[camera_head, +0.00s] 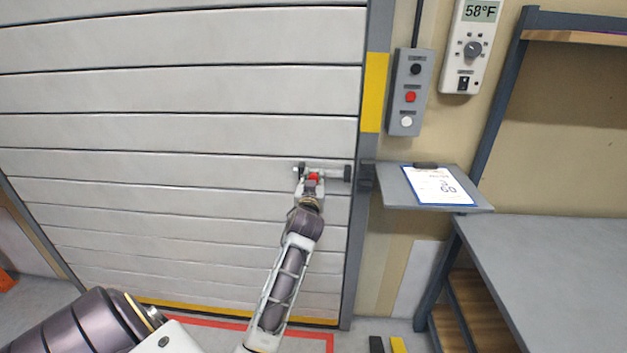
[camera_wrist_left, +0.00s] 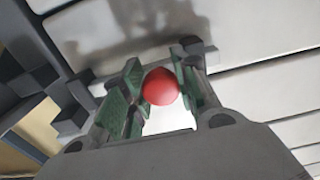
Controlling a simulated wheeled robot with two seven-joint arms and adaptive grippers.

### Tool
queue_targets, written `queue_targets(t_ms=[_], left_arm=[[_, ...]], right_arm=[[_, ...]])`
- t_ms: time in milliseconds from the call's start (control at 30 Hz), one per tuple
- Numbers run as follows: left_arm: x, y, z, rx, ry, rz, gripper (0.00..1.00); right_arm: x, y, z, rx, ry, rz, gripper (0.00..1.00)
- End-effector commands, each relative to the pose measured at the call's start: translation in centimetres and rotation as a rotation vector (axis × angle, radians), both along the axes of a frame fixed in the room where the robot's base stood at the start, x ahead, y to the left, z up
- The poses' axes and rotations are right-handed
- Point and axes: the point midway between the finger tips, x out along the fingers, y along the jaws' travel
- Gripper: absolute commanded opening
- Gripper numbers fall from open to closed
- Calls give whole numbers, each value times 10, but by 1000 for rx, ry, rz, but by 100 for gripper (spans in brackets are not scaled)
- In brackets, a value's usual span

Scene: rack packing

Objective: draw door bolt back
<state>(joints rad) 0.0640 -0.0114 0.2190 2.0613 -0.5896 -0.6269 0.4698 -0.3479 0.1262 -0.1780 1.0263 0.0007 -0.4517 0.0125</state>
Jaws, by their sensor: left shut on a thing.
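Much of the bolt behind the gripper is hidden. The bolt's right end lies close to the door frame (camera_head: 357,240) and its dark keeper (camera_head: 365,177). My right gripper is not in view.
A grey control box (camera_head: 409,92) with buttons and a thermostat (camera_head: 471,45) hang on the wall right of the door. Below them a small shelf (camera_head: 475,196) holds a clipboard (camera_head: 438,186). A grey workbench (camera_head: 560,255) stands at the right.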

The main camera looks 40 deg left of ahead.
Motion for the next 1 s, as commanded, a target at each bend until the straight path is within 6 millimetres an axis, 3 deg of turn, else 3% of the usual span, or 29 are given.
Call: queue_targets(t_ms=[333, 733, 767, 900, 1000], left_arm=[[5, -8, 0, -3, -2, -2, 0], [7, -11, 0, 0, 0, -2, 0], [7, -11, 0, -1, -1, -2, 32], [6, -11, 0, -1, -1, -1, 50], [6, -11, 0, 0, 0, -1, 53]], right_arm=[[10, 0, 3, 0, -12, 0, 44], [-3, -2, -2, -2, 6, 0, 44], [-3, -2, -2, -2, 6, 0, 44], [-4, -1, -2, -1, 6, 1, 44], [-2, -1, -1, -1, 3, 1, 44]])
